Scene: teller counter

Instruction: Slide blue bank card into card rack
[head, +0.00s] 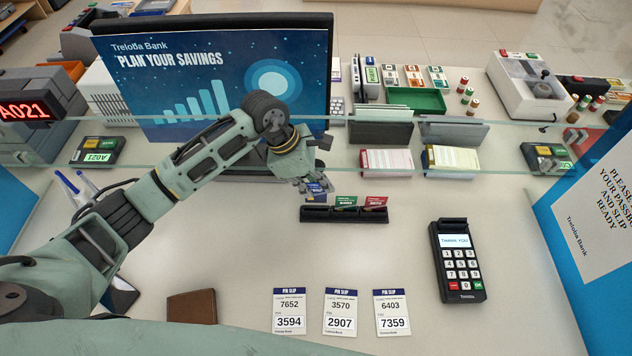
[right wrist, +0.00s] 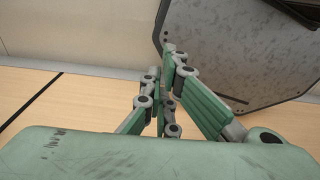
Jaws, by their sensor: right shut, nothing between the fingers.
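The black card rack (head: 343,215) lies on the counter near the middle in the head view. A green card (head: 346,202) and a red card (head: 376,202) stand upright in its middle and right parts. The blue bank card (head: 320,188) is just above the rack's left part. My left gripper (head: 316,186) is shut on it from above; the fingers partly hide it. I cannot tell whether the card's lower edge touches the rack. My right gripper (right wrist: 166,78) is shut and empty in the right wrist view, away from the counter top.
A card terminal (head: 458,262) stands right of the rack. Several PIN slips (head: 341,312) and a brown wallet (head: 192,307) lie in front. A monitor (head: 215,80) and glass screen are behind. The right wrist view shows a grey panel (right wrist: 240,55) near the right gripper.

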